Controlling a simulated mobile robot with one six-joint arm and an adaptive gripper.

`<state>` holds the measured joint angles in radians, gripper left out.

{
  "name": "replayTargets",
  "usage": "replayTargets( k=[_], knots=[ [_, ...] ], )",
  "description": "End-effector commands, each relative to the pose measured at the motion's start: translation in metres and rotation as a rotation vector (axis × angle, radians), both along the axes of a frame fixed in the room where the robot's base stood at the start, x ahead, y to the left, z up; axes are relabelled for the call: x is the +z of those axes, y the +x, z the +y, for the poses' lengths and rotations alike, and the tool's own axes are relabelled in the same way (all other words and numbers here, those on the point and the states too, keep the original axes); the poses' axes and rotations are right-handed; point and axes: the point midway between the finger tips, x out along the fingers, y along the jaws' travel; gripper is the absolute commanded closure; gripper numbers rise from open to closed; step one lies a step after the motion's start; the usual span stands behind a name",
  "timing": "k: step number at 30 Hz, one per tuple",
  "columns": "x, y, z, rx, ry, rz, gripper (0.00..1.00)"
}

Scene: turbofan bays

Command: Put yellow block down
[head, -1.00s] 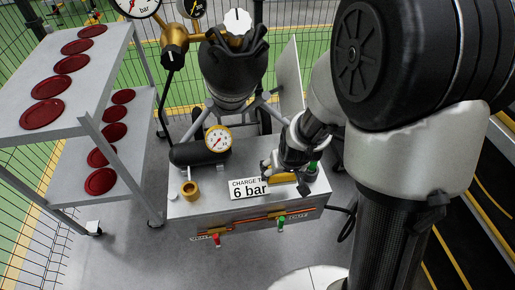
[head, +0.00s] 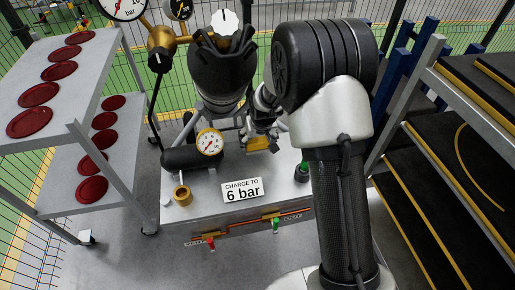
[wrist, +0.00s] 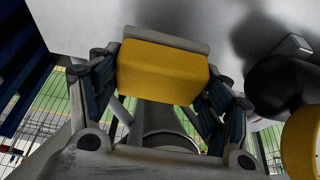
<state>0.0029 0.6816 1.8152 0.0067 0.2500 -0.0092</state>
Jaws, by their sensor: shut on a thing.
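The yellow block (wrist: 162,72) sits between the two fingers of my gripper (wrist: 160,88) in the wrist view, with a finger pad on each side. In the head view the yellow block (head: 258,143) shows small below my gripper (head: 260,132), over the back part of the grey cart top (head: 228,208). Whether the block touches the surface is not clear from these views.
A sign reading "CHARGE TO 6 bar" (head: 242,190), a brass ring (head: 182,195), a black cylinder with a gauge (head: 209,142) and a green-topped item (head: 302,172) are on the cart. A shelf with red discs (head: 38,95) stands left; dark shelves (head: 450,150) stand right.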

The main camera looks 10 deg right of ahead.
Motion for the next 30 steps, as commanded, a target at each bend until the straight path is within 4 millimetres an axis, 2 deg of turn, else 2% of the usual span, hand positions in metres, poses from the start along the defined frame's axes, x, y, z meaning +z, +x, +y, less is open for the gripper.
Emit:
replayTargets(
  k=[1,6,18,19,27,30],
  knots=[
    [-0.011,-0.001,0.000,0.000,0.000,0.003,0.59],
    [-0.039,-0.001,0.000,0.000,0.000,0.003,0.59],
    [-0.042,-0.001,0.000,0.000,0.000,0.002,0.59],
    [-0.043,-0.001,0.000,0.000,0.000,0.002,0.28],
    [-0.042,-0.001,0.000,0.000,0.000,0.001,0.10],
    [-0.042,-0.001,0.000,0.000,0.000,0.002,0.09]
  ],
)
